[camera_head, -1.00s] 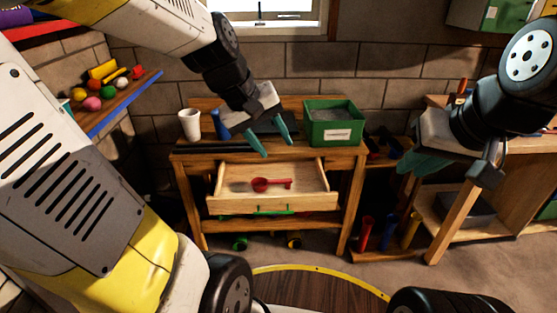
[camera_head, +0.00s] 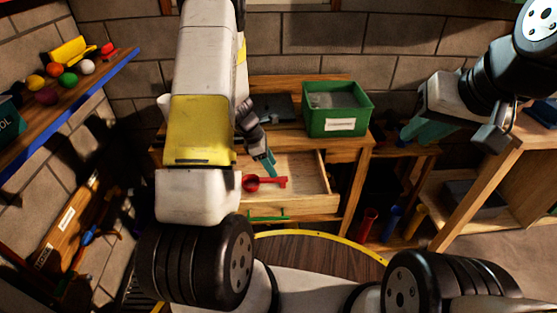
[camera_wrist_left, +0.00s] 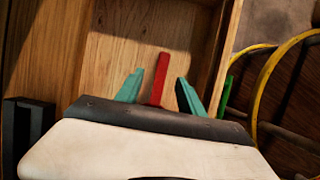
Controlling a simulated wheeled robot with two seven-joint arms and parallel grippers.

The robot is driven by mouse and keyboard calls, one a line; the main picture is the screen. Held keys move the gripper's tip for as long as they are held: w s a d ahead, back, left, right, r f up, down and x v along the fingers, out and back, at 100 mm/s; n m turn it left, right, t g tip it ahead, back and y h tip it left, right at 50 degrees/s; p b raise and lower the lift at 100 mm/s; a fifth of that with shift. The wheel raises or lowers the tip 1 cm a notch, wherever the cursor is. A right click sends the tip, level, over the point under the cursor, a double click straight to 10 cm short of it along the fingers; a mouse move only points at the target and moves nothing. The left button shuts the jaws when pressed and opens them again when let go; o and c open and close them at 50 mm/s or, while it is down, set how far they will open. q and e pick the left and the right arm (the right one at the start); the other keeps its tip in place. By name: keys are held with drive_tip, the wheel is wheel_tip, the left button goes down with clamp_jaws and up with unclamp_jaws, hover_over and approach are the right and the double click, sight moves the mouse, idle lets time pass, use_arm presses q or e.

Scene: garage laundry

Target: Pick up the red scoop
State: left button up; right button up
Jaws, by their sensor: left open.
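The red scoop (camera_head: 266,183) lies in the open wooden drawer (camera_head: 305,204), its bowl to the left and its handle to the right in the head view. My left gripper (camera_head: 268,166) is open, reaching down into the drawer just above the scoop. In the left wrist view, the scoop's red handle (camera_wrist_left: 160,78) shows between the two teal fingers of my left gripper (camera_wrist_left: 160,88), with a gap on each side; the bowl is hidden there. My right gripper (camera_head: 425,128) hangs at the right, away from the drawer; its jaw opening is unclear.
A green bin (camera_head: 338,108) stands on the workbench above the drawer. A shelf with colored balls (camera_head: 68,79) is at the left. Upright red, blue and yellow objects (camera_head: 391,225) stand low at the right. The drawer's side walls are close around my left gripper.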

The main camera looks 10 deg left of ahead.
sight(278, 178)
use_arm(q)
drive_tip(key=x, duration=0.7)
drive_tip(key=shift+s+f, duration=0.2)
clamp_jaws()
